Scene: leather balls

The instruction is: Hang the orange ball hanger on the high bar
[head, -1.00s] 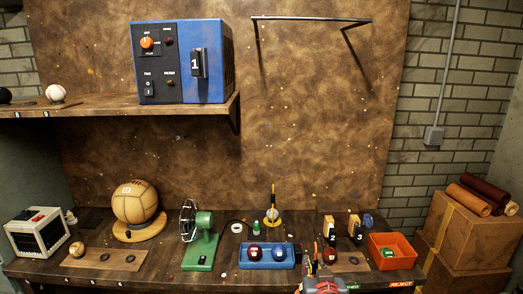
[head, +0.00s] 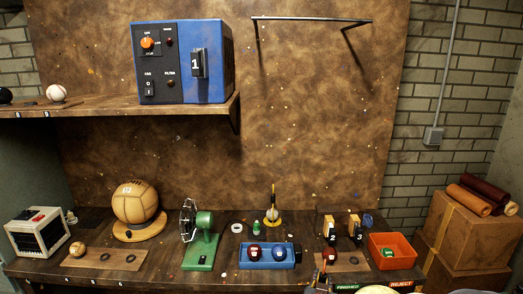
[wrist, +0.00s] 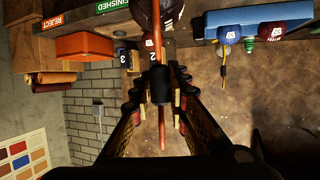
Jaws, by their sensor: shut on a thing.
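My gripper (wrist: 160,88) is shut on the dark grip (wrist: 160,85) of the orange ball hanger. The hanger's thin orange rod (wrist: 163,137) runs lengthwise between the fingers in the wrist view, with a dark ball (wrist: 172,15) at its upper end there, partly cut off by the frame. The high bar (head: 310,19) is a thin black rail with brackets, high on the brown wall panel in the head view. No hanger shows on it. The bar is not clear in the wrist view.
A blue box marked 1 (head: 195,62) stands on a shelf (head: 120,108) left of the bar. The bench below holds a green fan (head: 203,240), a blue tray (head: 268,263) with balls and an orange bin (head: 393,251). Open wall lies between bench and bar.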

